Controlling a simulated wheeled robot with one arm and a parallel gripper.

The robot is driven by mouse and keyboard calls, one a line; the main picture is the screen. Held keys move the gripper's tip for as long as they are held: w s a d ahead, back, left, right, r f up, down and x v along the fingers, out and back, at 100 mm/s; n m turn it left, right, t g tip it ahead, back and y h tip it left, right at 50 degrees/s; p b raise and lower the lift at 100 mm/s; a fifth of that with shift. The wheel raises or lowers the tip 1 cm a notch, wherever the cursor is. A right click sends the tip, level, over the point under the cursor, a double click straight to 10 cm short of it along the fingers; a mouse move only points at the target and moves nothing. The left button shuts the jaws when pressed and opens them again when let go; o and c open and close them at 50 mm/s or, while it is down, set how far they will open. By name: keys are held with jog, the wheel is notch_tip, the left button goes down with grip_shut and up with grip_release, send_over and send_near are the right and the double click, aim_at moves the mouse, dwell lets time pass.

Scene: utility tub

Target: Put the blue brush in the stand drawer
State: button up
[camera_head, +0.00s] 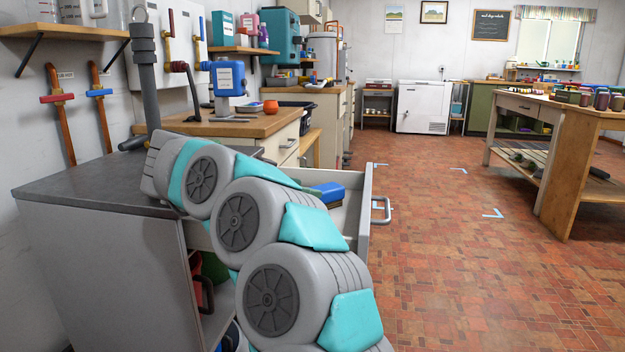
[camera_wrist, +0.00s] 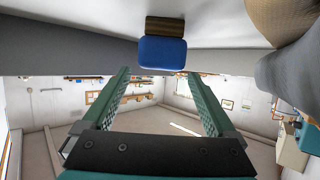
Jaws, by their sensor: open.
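The blue brush (camera_head: 328,192) lies in the open stand drawer (camera_head: 366,210), partly hidden by my arm in the head view. In the wrist view the brush (camera_wrist: 163,52) shows a blue block with a brown part, against the pale drawer inside (camera_wrist: 100,12) and beside a grey wall. My gripper (camera_wrist: 158,74) is open, with its two green fingers spread and nothing between them. The brush is beyond the fingertips and apart from them. The gripper itself is hidden behind my arm in the head view.
The grey stand top (camera_head: 95,185) is left of my arm. A wooden table (camera_head: 570,150) is at right. The tiled floor between is mostly clear.

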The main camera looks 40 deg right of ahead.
jog(key=shift+p+v, duration=0.45)
jog(key=shift+v, duration=0.65)
